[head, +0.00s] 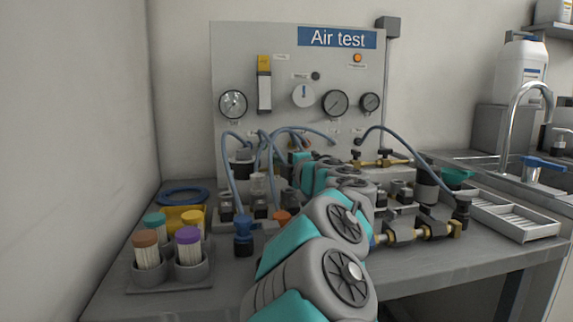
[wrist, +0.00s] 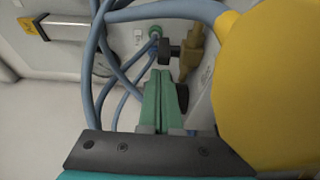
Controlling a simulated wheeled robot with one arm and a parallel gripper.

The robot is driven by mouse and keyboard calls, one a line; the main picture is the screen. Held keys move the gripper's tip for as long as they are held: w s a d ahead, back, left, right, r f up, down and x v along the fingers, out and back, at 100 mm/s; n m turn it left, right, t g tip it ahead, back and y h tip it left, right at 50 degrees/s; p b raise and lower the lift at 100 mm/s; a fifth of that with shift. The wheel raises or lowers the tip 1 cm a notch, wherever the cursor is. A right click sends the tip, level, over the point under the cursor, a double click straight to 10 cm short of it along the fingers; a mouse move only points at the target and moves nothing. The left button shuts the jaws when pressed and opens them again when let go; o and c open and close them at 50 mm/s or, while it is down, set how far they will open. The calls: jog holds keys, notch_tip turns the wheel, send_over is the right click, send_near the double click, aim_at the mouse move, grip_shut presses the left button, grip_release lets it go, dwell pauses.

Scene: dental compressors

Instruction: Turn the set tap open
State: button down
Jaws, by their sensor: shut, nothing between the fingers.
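My gripper (wrist: 158,90) shows in the wrist view with its two green fingers pressed together and nothing between them. A brass tap fitting (wrist: 193,48) with a black knob (wrist: 170,52) is just beyond the fingertips, slightly right. I cannot tell whether the fingers touch it. In the head view my arm hides the fingertips, and the gripper end (head: 299,158) is in front of the lower panel among blue hoses. A brass fitting (head: 380,162) with black knobs stands right of it. I cannot tell which part is the set tap.
The Air test panel (head: 235,60) with gauges stands behind. Blue hoses (head: 232,165) loop close to my gripper. A large yellow thing (wrist: 270,80) fills the wrist view's right side. Blue (head: 243,225) and brass fittings (head: 415,233) crowd the bench. A sink is at right.

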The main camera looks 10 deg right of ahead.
jog(key=shift+x, duration=0.9)
jog(key=shift+d, duration=0.1)
jog(key=shift+s+d+r+p, duration=0.15)
jog(key=shift+d+p, duration=0.1)
jog(key=shift+p, duration=0.3)
jog(key=shift+d, duration=0.25)
jog(key=shift+s, duration=0.1)
